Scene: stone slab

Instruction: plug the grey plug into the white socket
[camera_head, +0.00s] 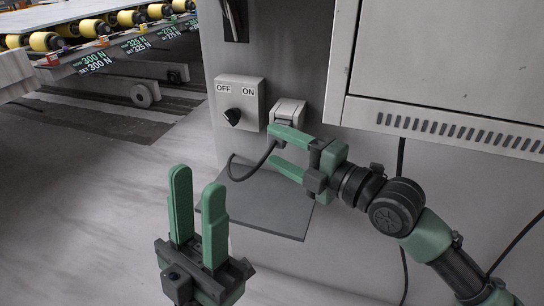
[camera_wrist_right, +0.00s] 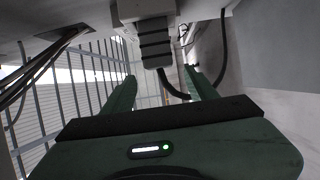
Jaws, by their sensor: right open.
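The white socket (camera_head: 290,108) is on the grey wall panel, right of the OFF/ON switch box. In the right wrist view the socket (camera_wrist_right: 143,9) is at the top, and the grey plug (camera_wrist_right: 155,45) sits against its underside, seemingly in it; how deep I cannot tell. A black cable (camera_wrist_right: 173,88) hangs from the plug. My right gripper (camera_head: 271,145) is open just below the socket. Its fingers stand on either side of the plug's line with a gap. In the head view the right gripper mostly hides the plug. My left gripper (camera_head: 197,180) is open and empty, away from the wall.
The switch box (camera_head: 240,102) is close left of the socket. A dark flat plate (camera_head: 262,203) lies below it. A large white cabinet (camera_head: 450,70) juts out at upper right. A roller conveyor (camera_head: 90,30) stands at the far left. The floor at left is clear.

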